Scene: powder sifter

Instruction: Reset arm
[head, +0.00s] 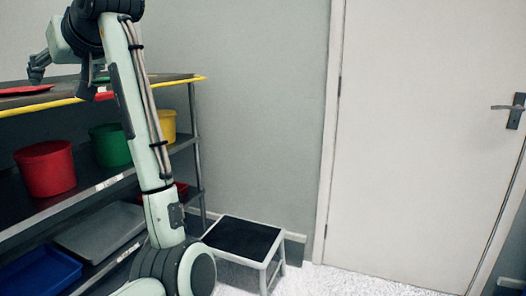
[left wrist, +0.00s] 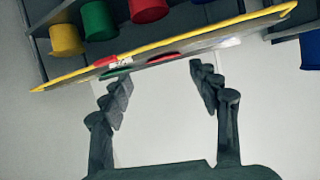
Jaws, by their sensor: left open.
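My left arm rises in front of the shelving rack in the head view and bends toward the left at the top. My left gripper (head: 62,82) is above the rack's top shelf, with its fingers pointing down. In the left wrist view my left gripper (left wrist: 160,80) has its two fingers spread wide, with nothing between them. The top shelf's yellow edge (left wrist: 200,37) crosses beyond the fingertips there. My right gripper is not in view.
A flat red item (head: 25,90) lies on the top shelf. Red (head: 46,169), green (head: 110,146) and yellow (head: 167,125) buckets stand on the shelf below. A blue tray (head: 38,276) is lower. A step stool (head: 243,238) stands on the floor, left of a closed door (head: 420,130).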

